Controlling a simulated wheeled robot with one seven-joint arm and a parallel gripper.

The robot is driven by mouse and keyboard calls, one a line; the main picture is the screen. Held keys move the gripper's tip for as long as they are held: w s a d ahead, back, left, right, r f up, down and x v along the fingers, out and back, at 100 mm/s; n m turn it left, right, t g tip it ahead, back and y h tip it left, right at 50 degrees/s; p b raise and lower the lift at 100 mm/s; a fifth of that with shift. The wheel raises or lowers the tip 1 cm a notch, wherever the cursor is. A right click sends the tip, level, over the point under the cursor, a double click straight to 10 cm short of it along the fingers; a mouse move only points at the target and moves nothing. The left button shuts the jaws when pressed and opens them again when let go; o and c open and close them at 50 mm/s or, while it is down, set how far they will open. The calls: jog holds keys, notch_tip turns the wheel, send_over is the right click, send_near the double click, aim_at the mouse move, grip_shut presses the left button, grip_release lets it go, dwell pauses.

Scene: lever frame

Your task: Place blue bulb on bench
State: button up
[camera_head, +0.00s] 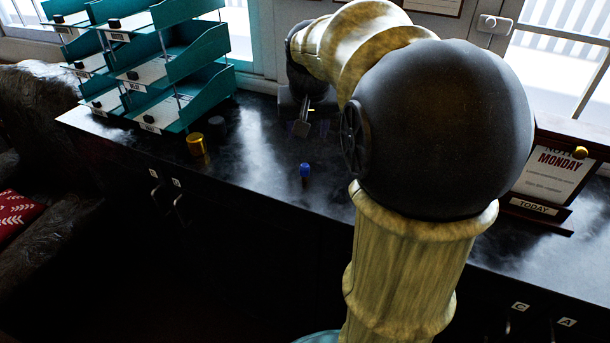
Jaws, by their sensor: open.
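The blue bulb (305,170) is small and stands on the black bench top (255,165), near its front edge. My gripper (301,127) is behind the bulb in the picture, with its fingers pointing down and apart from the bulb. Its jaws are open and nothing shows between them. My own arm fills the middle and right of the view and hides part of the bench.
A gold cylinder (196,145) and a dark cylinder (217,125) stand on the bench to the left. Teal stacked trays (165,75) stand at the back left. A notice board sign (550,170) stands on the right. The bench around the bulb is clear.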

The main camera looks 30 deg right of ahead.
aim_at(305, 166)
jog(key=shift+d+r, duration=0.1)
jog(key=shift+r, duration=0.05)
jog(key=p+x, duration=0.1)
jog(key=x, duration=1.1)
jog(key=shift+w, duration=0.2)
jog(key=shift+p+x, duration=0.75)
jog(key=shift+x, duration=2)
jog(key=shift+s+a, duration=0.2)
jog(key=shift+a, duration=0.05)
